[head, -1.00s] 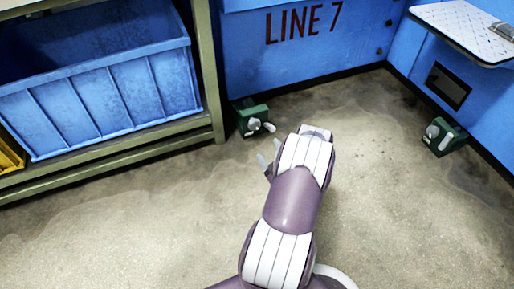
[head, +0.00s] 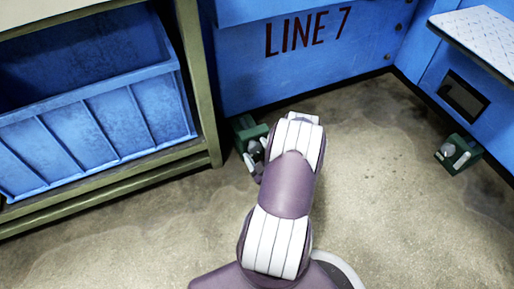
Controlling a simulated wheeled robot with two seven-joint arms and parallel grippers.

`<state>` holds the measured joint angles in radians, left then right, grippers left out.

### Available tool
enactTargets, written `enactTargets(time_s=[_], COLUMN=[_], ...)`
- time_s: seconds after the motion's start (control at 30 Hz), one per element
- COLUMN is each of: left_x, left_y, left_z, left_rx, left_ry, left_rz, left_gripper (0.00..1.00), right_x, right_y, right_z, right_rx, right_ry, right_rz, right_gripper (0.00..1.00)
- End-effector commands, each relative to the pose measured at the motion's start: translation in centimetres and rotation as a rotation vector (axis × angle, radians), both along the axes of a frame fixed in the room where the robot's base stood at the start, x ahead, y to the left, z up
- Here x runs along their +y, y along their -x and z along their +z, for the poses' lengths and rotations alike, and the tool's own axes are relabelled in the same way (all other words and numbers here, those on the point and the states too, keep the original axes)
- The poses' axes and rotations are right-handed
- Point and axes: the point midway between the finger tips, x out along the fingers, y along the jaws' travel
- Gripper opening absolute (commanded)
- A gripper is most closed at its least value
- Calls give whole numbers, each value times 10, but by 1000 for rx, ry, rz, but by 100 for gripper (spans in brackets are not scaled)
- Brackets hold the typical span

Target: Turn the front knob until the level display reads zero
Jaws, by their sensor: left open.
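A green box with a grey knob (head: 248,130) stands on the floor at the foot of the blue wall, left of centre. A second green box (head: 458,154) with a grey knob and a pale lever stands at the right. I cannot tell which of them is the front knob. A dark rectangular panel (head: 463,95) is set in the blue wall above the right box; I see no readable level on it. My left gripper (head: 255,158) is open at the left box's near side, mostly hidden by my purple and white arm. I cannot tell whether it touches the knob. My right gripper is not in view.
A blue bin (head: 95,130) sits on an olive metal rack (head: 110,182) at the left, close to the left box. A pale perforated shelf (head: 485,32) juts out at upper right. The concrete floor between the two boxes is clear.

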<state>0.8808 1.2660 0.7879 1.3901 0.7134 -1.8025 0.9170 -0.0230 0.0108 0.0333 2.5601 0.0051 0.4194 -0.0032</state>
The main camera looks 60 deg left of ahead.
Motion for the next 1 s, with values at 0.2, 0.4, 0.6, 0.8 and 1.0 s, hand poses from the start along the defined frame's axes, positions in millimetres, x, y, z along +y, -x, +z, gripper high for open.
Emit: enactTargets(time_s=[0.2, 0.4, 0.6, 0.8, 1.0], left_x=[0, 0, 0, 0, 0], left_y=[0, 0, 0, 0, 0], left_z=[0, 0, 2, 3, 4], left_rx=[0, -1, -35, -143, -317], left_ry=[0, 0, 0, 0, 1], left_rz=[0, 0, 0, 0, -1], left_gripper=[40, 19, 20, 20, 20], right_x=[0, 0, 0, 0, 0], right_y=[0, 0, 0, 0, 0], right_z=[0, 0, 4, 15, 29], right_rx=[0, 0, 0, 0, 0], right_ry=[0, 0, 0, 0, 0], right_rz=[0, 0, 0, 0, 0], right_gripper=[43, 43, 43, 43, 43])
